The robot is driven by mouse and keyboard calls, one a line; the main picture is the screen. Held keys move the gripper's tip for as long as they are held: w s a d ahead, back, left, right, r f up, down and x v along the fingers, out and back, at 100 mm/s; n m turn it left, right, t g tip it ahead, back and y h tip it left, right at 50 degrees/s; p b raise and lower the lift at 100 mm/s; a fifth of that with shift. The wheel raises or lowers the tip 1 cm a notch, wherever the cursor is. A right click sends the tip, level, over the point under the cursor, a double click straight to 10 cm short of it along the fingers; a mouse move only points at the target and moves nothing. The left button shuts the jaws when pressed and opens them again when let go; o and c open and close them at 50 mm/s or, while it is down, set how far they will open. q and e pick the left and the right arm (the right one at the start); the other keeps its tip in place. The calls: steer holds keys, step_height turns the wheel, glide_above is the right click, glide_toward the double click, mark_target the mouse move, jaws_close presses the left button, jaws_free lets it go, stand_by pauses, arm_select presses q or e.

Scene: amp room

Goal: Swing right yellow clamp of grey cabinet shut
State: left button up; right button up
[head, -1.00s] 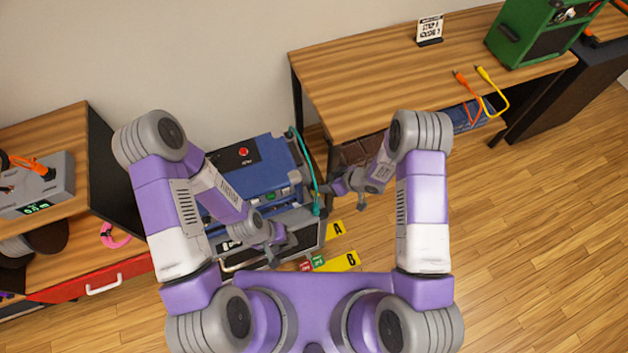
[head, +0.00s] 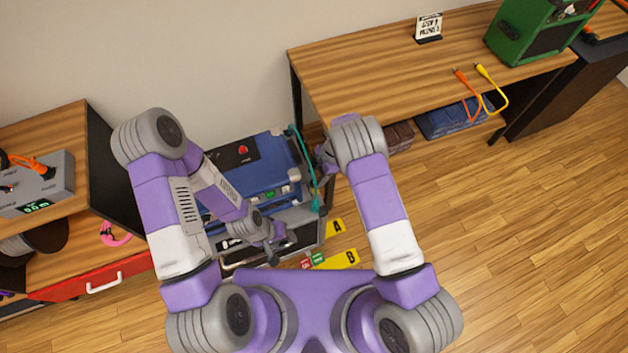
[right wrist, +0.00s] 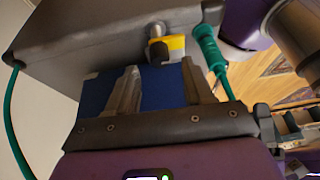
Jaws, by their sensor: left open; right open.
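The grey cabinet (head: 318,238) stands on the floor under a blue unit in the head view. Its grey side (right wrist: 90,40) fills the top of the right wrist view. A yellow clamp (right wrist: 176,43) with a metal pin and dark knob sits on that side; I cannot tell how far it is swung. My right gripper (right wrist: 160,76) is open, its fingers pointing toward the clamp, apart from it, with a blue surface (right wrist: 165,85) between them. In the head view my right arm mostly hides this gripper. My left gripper (head: 272,252) is open above the cabinet's front.
A teal cable (head: 312,180) hangs down the blue unit's (head: 262,172) right side, and its plug (right wrist: 208,45) is beside the clamp. A wooden bench (head: 380,85) stands close on the right. Floor at right is clear.

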mark_target(313, 182)
steer(key=shift+x, duration=1.5)
steer(key=shift+c, duration=0.5)
jaws_close()
